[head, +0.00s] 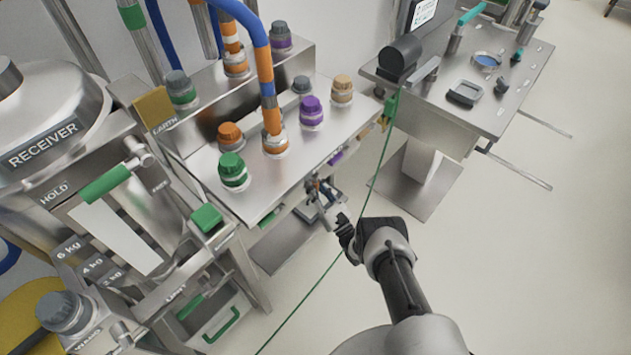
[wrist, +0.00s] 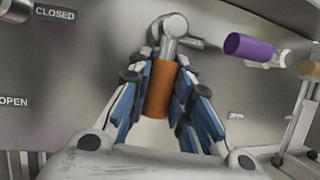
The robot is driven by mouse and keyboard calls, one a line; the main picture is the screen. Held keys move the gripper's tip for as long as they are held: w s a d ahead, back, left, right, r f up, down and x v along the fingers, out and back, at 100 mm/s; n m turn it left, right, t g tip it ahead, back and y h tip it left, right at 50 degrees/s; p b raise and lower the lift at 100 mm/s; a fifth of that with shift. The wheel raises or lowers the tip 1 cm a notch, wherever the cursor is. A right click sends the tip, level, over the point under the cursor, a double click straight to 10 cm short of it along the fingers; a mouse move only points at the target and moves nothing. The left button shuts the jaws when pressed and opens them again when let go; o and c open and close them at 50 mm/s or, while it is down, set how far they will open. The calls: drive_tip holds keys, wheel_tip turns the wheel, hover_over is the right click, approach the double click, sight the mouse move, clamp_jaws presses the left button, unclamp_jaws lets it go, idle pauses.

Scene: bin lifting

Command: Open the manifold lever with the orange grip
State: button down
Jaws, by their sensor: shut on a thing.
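The manifold lever with the orange grip (wrist: 160,90) is in the middle of the wrist view, its metal stem rising to a round pivot on the steel panel. My gripper (wrist: 160,108) has its blue-padded fingers on both sides of the orange grip and is shut on it. In the head view my gripper (head: 326,198) is at the manifold's front face, below its top edge; the orange grip is hard to make out there. CLOSED and OPEN labels are on the panel at the left of the wrist view, the CLOSED label (wrist: 55,13) above the OPEN label (wrist: 14,102).
A lever with a purple grip (wrist: 248,46) is to the right of my gripper. The manifold top (head: 330,125) carries several coloured caps and an orange-blue hose (head: 264,75). A green line (head: 372,185) hangs beside my arm. A steel table (head: 520,85) stands at the back right. The floor at right is clear.

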drive_tip(key=shift+w+d+n, duration=0.15)
drive_tip(key=shift+n, duration=0.35)
drive_tip(key=c, duration=1.4)
unclamp_jaws()
drive_tip(key=shift+c, duration=0.2)
drive_tip(key=shift+m, duration=0.3)
